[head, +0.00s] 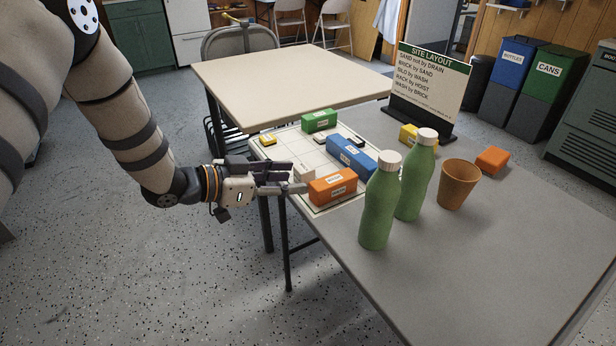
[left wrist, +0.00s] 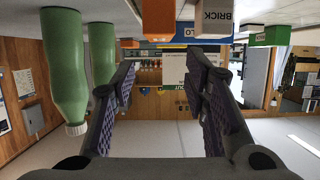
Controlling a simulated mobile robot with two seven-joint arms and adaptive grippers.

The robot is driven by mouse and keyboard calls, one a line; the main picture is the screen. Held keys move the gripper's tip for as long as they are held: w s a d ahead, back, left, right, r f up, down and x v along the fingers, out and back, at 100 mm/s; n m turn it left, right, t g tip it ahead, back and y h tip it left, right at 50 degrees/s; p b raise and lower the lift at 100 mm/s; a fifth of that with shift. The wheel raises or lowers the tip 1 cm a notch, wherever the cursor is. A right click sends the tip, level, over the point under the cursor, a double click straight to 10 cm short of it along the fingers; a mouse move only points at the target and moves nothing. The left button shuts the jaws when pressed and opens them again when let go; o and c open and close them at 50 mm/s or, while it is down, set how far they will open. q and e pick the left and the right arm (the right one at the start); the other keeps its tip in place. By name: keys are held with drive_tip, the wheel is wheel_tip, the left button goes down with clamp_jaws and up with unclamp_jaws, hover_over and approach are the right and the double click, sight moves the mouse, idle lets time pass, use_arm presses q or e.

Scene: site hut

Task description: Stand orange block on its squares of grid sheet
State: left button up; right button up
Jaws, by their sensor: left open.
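An orange labelled block (head: 333,187) lies at the near edge of the white grid sheet (head: 283,152) on the grey table. My left gripper (head: 291,177) is open and empty, at the left end of this block, with its fingers pointing toward it. A white block (head: 304,172) stands close by the fingertips; in the left wrist view it is labelled BRICK (left wrist: 213,18). The orange block (left wrist: 158,20) shows there at the top, ahead of the open fingers (left wrist: 165,85). Another, smaller orange block (head: 492,160) lies at the table's right. My right gripper is out of view.
Two green bottles (head: 380,205) and a brown cup (head: 458,184) stand right of the sheet. A SITE LAYOUT sign (head: 428,85) stands behind. The front right tabletop (head: 480,265) is clear.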

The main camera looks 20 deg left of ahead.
use_arm(q)
drive_tip(key=s+d+f+n+g+y, duration=0.2)
drive_tip(key=s+f+n+g+y, duration=0.35)
drive_tip(key=s+f, duration=1.3)
drive_tip(key=s+f+n+g+y, duration=0.1)
drive_tip(key=s+g, duration=0.3)
drive_tip(key=s, duration=0.9)
drive_tip(key=s+a+f+n+g+y, duration=0.1)
drive_tip(key=s+g, duration=0.3)
drive_tip(key=s, duration=0.9)
drive_tip(key=shift+f+y+p, duration=0.4)
drive_tip(key=shift+y, duration=0.15)
